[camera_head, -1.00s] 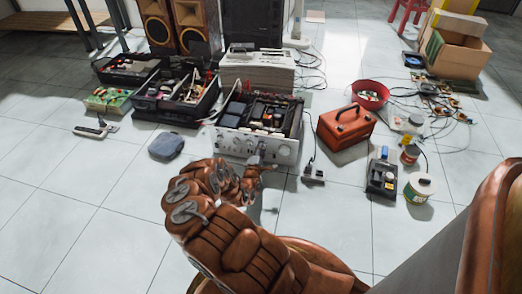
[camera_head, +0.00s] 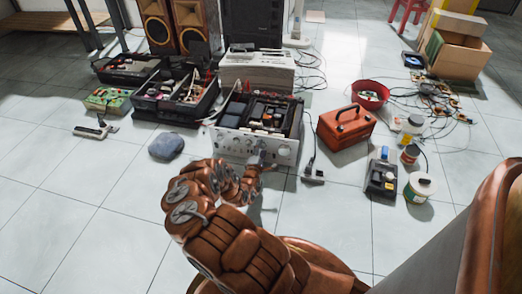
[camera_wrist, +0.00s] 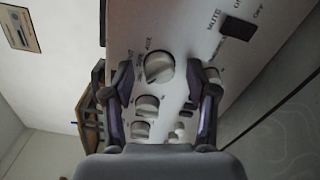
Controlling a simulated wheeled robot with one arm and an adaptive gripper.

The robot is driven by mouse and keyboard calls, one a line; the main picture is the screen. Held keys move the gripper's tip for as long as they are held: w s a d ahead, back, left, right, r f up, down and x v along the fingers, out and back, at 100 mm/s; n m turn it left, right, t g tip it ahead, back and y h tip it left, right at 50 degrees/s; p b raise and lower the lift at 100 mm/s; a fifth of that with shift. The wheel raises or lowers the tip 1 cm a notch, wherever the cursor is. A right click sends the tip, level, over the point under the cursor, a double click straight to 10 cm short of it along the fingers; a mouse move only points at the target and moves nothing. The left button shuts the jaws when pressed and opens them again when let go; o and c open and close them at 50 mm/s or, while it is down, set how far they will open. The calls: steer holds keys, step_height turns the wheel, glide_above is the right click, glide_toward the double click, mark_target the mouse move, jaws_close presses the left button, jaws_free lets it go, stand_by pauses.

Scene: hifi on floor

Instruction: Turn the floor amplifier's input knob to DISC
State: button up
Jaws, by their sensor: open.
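The floor amplifier (camera_head: 232,144) stands open-topped on the tiles with its silver front panel facing me. In the wrist view its panel (camera_wrist: 190,40) appears sideways, with a large round knob (camera_wrist: 158,68) that has small lettering around it, one word looking like AUX. The knob's pointer setting is too small to read surely. My gripper (camera_wrist: 163,85) is open, one finger on each side of this knob, with no clear contact seen.
Two smaller knobs (camera_wrist: 147,105) (camera_wrist: 141,130) lie below the large one, and a black MUTE switch (camera_wrist: 237,28) is at upper right. Floor at front left is clear.

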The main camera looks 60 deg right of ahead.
steer(key=shift+a, duration=0.1)
steer(key=v, duration=1.2)
steer(key=shift+r, duration=0.1)
stand_by(0.5)
